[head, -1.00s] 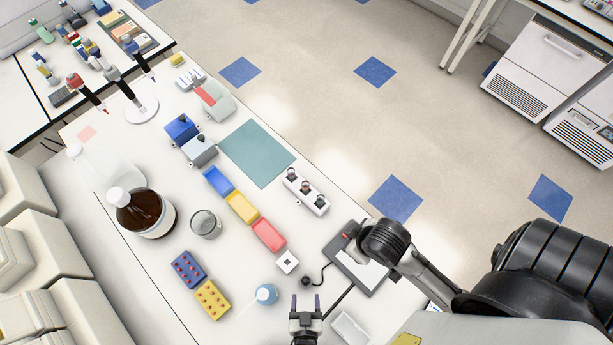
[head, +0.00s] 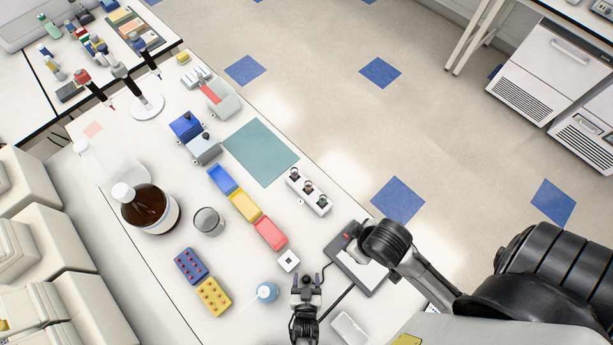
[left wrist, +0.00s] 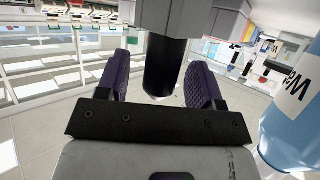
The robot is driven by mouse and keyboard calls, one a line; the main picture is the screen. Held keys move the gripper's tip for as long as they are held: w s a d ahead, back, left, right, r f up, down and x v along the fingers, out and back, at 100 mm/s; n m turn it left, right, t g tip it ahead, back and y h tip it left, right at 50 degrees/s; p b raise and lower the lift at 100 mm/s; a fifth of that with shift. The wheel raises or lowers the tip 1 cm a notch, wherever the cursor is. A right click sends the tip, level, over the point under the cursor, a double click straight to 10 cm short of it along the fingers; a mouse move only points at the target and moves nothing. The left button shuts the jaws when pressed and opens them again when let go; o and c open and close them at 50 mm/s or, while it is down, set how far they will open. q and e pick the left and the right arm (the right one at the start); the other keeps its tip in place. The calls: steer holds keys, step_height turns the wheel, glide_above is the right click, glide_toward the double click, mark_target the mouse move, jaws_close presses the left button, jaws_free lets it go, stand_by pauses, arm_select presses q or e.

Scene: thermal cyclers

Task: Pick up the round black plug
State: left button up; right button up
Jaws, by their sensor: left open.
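My left gripper (head: 308,279) is open near the front of the white bench, with its purple fingertips pointing away from me. In the head view it covers the spot of the round black plug, which is mostly hidden there. In the left wrist view, a dark round cylinder, seemingly the plug (left wrist: 163,72), stands between the two spread fingers (left wrist: 162,85). Gaps show on both sides of it, so it is not clamped. Its end at the top of that view meets a grey block.
A blue-and-white wash bottle (head: 267,292) stands close left of the left gripper. A white square block (head: 288,260) lies just ahead of it. A flat dark-framed device (head: 343,253) is to the right, and a pale tray (head: 349,328) lies at lower right.

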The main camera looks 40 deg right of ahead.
mark_target(308, 282)
arm_select(q)
steer(key=c, duration=0.7)
steer(key=shift+r, duration=0.15)
steer(key=shift+c, duration=0.2)
steer(key=shift+r, duration=0.8)
steer(key=r, duration=0.1)
steer(key=s+r, duration=0.1)
steer(key=shift+r, duration=0.35)
steer(key=s+a+r+b, duration=0.1)
steer(key=s+r+b, duration=0.1)
steer(key=s+r, duration=0.4)
steer(key=s, duration=0.4)
steer(key=shift+s+a+r, duration=0.2)
steer(key=shift+s+r, duration=0.05)
steer(key=shift+s, duration=0.05)
steer(key=shift+w, duration=0.1)
